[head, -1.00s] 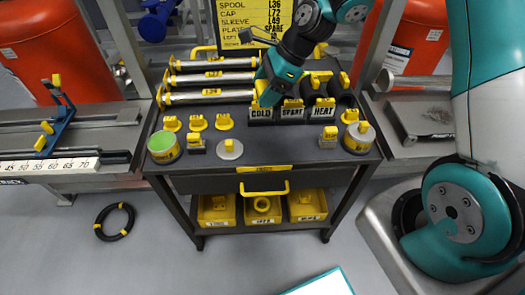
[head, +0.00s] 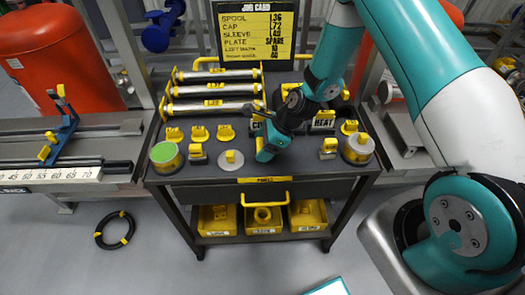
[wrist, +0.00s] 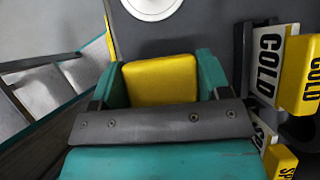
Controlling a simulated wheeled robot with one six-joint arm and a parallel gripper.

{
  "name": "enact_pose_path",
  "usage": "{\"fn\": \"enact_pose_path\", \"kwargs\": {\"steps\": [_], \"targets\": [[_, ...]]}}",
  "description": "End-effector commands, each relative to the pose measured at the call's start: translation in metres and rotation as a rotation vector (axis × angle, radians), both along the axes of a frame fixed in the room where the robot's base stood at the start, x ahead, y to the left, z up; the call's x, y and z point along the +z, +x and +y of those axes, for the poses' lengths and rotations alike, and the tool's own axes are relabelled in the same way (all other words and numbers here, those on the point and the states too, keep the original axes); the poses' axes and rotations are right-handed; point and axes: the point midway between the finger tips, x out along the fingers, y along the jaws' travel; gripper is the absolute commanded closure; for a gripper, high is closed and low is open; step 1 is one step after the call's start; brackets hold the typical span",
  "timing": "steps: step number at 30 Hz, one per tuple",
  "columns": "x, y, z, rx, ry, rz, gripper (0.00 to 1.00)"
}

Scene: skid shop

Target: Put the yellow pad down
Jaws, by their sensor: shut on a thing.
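In the wrist view, the yellow pad (wrist: 160,80) sits between the two teal fingers of my gripper (wrist: 163,84), which is shut on it. In the head view, my gripper (head: 267,150) points down over the dark cart top (head: 285,166), just right of a pale round disc with a yellow grip (head: 233,160). The pad is largely hidden there, and I cannot tell whether it touches the cart top.
Label holders marked COLD (wrist: 268,62) and HEAT (head: 323,121) stand behind and right of my gripper. Small yellow pieces (head: 199,133), a green-topped tin (head: 165,156), a pale-topped tin (head: 358,149) and rollers (head: 212,104) take up other room. The job card (head: 257,32) stands behind.

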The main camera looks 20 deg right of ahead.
Motion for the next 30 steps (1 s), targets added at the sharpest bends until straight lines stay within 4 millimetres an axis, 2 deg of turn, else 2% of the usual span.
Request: {"fn": "enact_pose_path", "kwargs": {"steps": [3, 6, 16, 17, 20, 30], "targets": [[-0.019, -0.001, 0.0, 0.0, 0.0, 0.004, 0.52], [-0.029, 0.0, 0.0, 0.0, 0.001, 0.002, 0.52], [-0.033, 0.0, 0.0, -0.001, 0.0, 0.001, 0.52], [-0.033, 0.0, 0.0, -0.001, 0.0, 0.001, 0.28], [-0.032, 0.0, 0.0, -0.001, 0.0, 0.001, 0.05], [-0.028, 0.0, -0.001, -0.001, 0.0, 0.0, 0.05]]}}
